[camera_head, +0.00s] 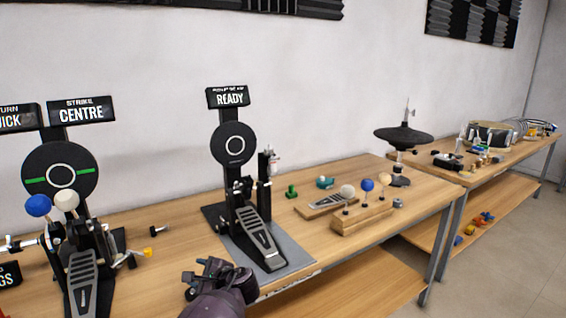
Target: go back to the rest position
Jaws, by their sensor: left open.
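My left gripper (207,275) is open at the front edge of the wooden table (335,238), low in the head view. It is in front of and a little left of the middle drum pedal (256,236), and nothing shows between its fingers. That pedal stands on a grey mat (293,262) under a round black pad (234,144) and a sign (229,97) reading READY. My right gripper is not in view.
A left pedal (82,283) carries a blue beater (38,205) and a white beater, under a CENTRE sign (82,110). A wooden block (361,218) holds several beaters at right. A cymbal (403,138) stands behind. A second table (490,166) continues right.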

